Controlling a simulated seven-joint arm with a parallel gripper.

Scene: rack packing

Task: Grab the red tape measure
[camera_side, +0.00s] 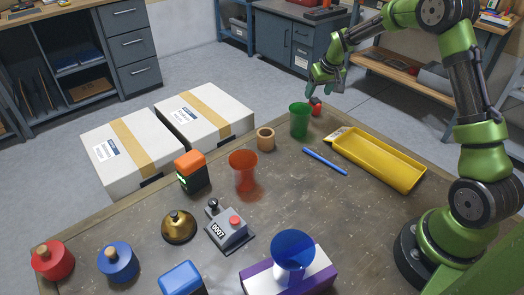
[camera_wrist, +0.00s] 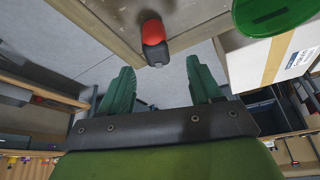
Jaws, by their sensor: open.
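A small red and dark grey object, which looks like the red tape measure (camera_side: 316,106), lies at the far edge of the table. In the wrist view the tape measure (camera_wrist: 154,36) sits at the table edge, its dark end reaching toward or over the edge. My gripper (camera_side: 323,86) is just above and beside it in the side view. In the wrist view my gripper (camera_wrist: 158,76) is open and empty, its green fingers apart, with the tape measure ahead of the gap and not between them.
A green cup (camera_side: 300,120) stands close left of the tape measure. A yellow tray (camera_side: 380,160) and a blue pen (camera_side: 325,160) lie nearer. A wooden ring (camera_side: 265,139) and a red cup (camera_side: 243,170) stand further left. White boxes (camera_side: 205,118) stand beyond the table.

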